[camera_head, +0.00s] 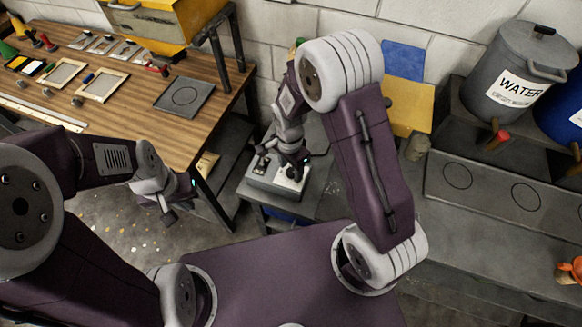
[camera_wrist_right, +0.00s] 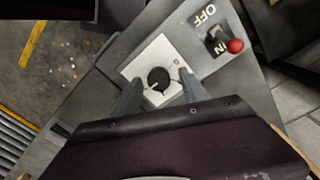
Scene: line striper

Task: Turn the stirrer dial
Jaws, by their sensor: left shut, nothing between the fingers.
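The stirrer dial (camera_wrist_right: 158,79) is a round black knob with a light pointer mark on a white plate (camera_wrist_right: 146,62), seen in the right wrist view. My right gripper (camera_wrist_right: 160,82) is open, with one finger on each side of the dial and a gap visible to each. I cannot tell how far the fingertips are above the plate. In the head view my right gripper (camera_head: 294,168) is over the grey stirrer box (camera_head: 268,182) and hides the dial. My left gripper (camera_head: 168,213) is shut and empty beside the wooden table.
A switch with a red-tipped lever (camera_wrist_right: 234,46) is on the same box, beside ON/OFF lettering. The wooden table (camera_head: 130,130) holds frames and tools on the left. A water drum (camera_head: 515,70) stands at the right, above a grey bench with ring marks (camera_head: 480,185).

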